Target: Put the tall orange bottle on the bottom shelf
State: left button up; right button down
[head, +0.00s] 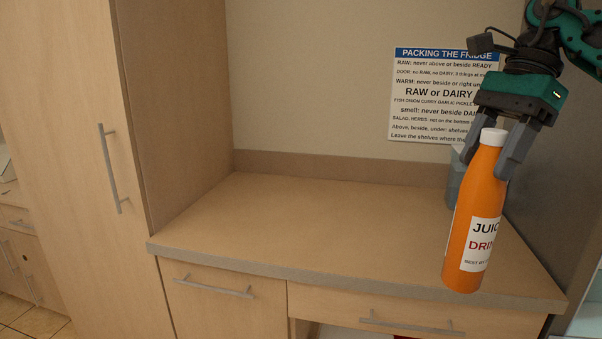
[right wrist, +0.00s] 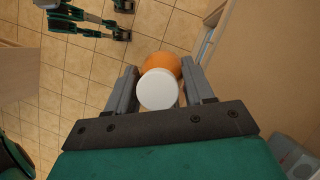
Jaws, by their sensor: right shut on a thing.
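The tall orange bottle (head: 460,225) has a white cap and a white label reading JUICE and DRINK. It is nearly upright in the head view, in front of the counter's right end. My right gripper (head: 495,150) is shut on it near the neck, from above. In the right wrist view the white cap (right wrist: 158,90) and orange shoulder show between the fingers, with floor tiles around them, so the bottle is held in the air. The bottom shelf cannot be made out clearly. My left gripper is not seen in the head view.
The wooden counter (head: 300,215) is mostly bare. A grey container (head: 453,185) stands behind the bottle, partly hidden. A sign (head: 430,95) about packing the fridge hangs on the wall. A pale, shelf-like edge (head: 585,318) shows at the lower right. A tall cabinet stands left.

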jog(key=s+a+f+n+g+h, duration=0.1)
jog(key=s+a+f+n, duration=0.1)
jog(key=f+n, duration=0.3)
jog(key=s+a+f+n+g+h, duration=0.1)
jog(key=f+n, duration=0.4)
jog(key=f, duration=0.8)
jog(key=s+a+f+n+g+h, duration=0.1)
jog(key=s+a+f+n+h, duration=0.1)
jog(key=f, duration=0.7)
jog(key=s+a+n, duration=0.1)
jog(key=s+n, duration=0.1)
jog(key=s, duration=0.1)
jog(key=shift+a+n, duration=0.4)
jog(key=shift+f, duration=0.1)
